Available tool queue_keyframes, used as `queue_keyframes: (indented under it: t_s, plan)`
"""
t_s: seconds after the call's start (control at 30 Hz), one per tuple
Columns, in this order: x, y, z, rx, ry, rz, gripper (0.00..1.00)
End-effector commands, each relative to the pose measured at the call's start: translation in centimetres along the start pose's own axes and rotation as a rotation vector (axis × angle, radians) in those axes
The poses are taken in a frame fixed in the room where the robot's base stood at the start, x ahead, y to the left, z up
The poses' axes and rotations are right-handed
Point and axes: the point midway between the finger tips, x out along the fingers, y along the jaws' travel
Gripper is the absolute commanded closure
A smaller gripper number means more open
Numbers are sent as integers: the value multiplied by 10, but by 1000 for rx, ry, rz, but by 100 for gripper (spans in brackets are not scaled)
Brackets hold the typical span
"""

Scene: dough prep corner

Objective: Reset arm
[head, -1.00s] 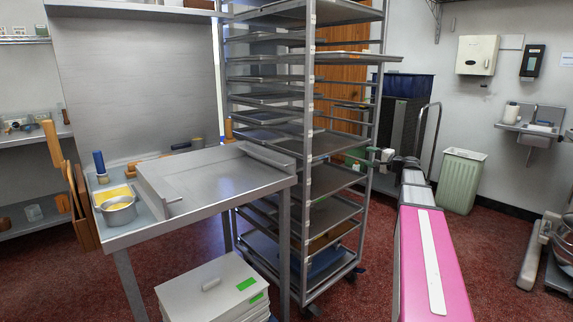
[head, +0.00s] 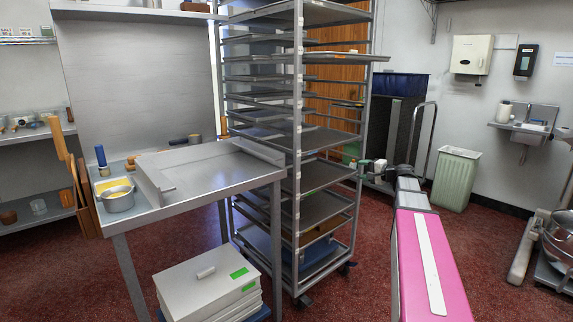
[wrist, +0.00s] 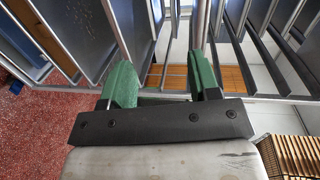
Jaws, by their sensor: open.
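My gripper shows in the head view (head: 355,164) at the right side of the tall sheet-pan rack (head: 298,150), at about mid-height. In the wrist view my gripper (wrist: 164,80) has two green fingers spread apart, with nothing between them. Beyond the fingers are the rack's upright posts and tilted-looking trays (wrist: 92,32). In the head view I cannot tell whether the fingertips touch the rack.
A steel worktable (head: 215,168) stands left of the rack, holding a metal pot (head: 118,199). White lidded boxes (head: 205,280) sit below it. A pale green bin (head: 456,180) and a wall sink (head: 527,135) are at right. Red floor lies open between.

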Motion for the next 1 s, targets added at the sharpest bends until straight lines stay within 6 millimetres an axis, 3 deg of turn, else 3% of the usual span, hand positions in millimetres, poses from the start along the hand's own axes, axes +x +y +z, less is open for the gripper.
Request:
queue_keyframes:
  t_s: [0.27, 0.47, 0.7, 0.8, 1.0]
  plan:
    - [19, 65, 66, -70, -84, 209, 44]
    - [23, 147, 151, -181, -209, 491, 44]
    - [-10, 245, 254, -378, -402, 894, 44]
    - [-32, 273, 286, -465, -474, 1045, 44]
    - [-67, 304, 320, -597, -571, 1251, 44]
